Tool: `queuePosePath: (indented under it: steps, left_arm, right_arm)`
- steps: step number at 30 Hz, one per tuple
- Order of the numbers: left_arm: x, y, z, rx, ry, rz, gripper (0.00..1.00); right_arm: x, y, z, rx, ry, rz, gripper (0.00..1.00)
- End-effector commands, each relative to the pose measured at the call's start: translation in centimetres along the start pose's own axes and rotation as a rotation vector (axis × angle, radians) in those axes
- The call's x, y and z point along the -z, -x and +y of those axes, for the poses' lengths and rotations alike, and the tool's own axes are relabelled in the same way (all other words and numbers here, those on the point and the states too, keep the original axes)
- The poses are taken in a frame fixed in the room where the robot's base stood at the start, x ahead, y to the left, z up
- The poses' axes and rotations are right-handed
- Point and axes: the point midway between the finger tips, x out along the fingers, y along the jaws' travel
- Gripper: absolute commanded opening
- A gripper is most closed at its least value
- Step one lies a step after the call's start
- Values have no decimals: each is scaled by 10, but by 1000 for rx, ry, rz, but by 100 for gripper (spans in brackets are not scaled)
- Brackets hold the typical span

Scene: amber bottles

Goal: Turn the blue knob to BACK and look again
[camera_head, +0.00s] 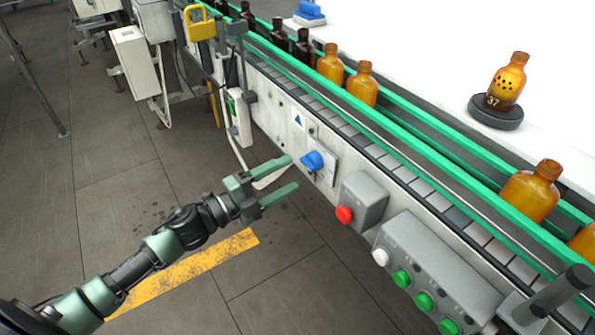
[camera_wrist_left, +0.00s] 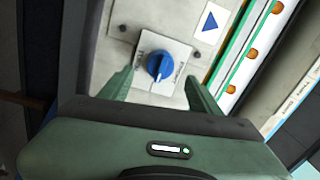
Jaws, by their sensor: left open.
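The blue knob (camera_head: 312,161) sits on a pale plate on the side panel of the conveyor. In the left wrist view the knob (camera_wrist_left: 160,65) is seen face-on, with a white mark at its lower edge. Small lettering on its plate is too small to read surely. My left gripper (camera_head: 293,172) is open and empty, its green fingers reaching toward the knob. In the left wrist view the fingertips (camera_wrist_left: 160,78) lie on either side of the knob; I cannot tell whether they touch it. My right gripper is not in view.
A grey box with a red button (camera_head: 344,214) and a panel with green buttons (camera_head: 401,278) stand right of the knob. Amber bottles (camera_head: 530,190) stand on the green-railed conveyor (camera_head: 430,160). One spotted bottle (camera_head: 507,80) stands on a dark round stand (camera_head: 496,119).

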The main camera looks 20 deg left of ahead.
Motion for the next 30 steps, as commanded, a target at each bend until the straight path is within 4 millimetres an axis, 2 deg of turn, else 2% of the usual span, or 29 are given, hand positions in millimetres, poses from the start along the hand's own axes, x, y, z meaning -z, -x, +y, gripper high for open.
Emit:
queuePosePath:
  steps: [3,7,23,26,29,30]
  left_arm:
    - [0,17,2,-3,1,0,62]
    - [0,27,1,-1,0,1,62]
    - [0,29,0,0,0,-1,62]
    - [-10,31,10,-8,31,-34,62]
    - [-37,40,40,-32,122,-131,62]
    - [-51,47,59,-47,174,-189,62]
  right_arm:
    - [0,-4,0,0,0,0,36]
    - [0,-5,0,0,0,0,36]
    - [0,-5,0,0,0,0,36]
    - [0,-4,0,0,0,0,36]
    - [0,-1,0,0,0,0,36]
    - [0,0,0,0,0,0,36]
